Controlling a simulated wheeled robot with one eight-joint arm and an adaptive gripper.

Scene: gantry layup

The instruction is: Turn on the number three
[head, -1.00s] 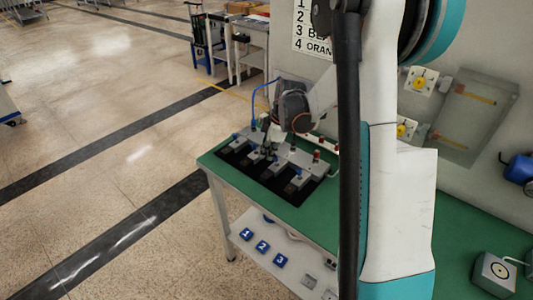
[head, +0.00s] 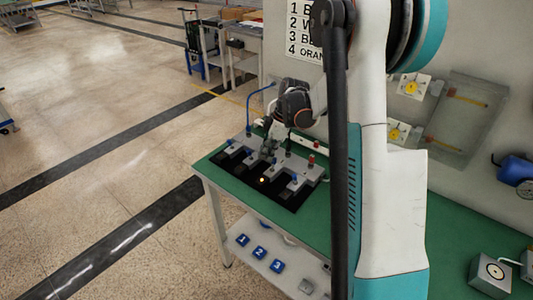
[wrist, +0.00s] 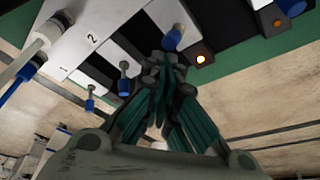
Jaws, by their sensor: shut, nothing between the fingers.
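A row of grey switch units (head: 291,163) stands on a black mat on the green bench. The units have small levers with blue tips. That unit's number is not visible. To its left in the wrist view is a unit labelled 2 (wrist: 92,38). My gripper (wrist: 163,66) is shut and empty, with its fingertips close to a blue lever tip (wrist: 172,40) beside the lit lamp. I cannot tell whether they touch. In the head view my arm partly hides the units.
A wall sign (head: 304,32) lists numbers and words, partly hidden by my arm. Blue numbered tags (head: 259,252) lie on the shelf below. A grey box (head: 494,271) sits at the right. Open floor lies left.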

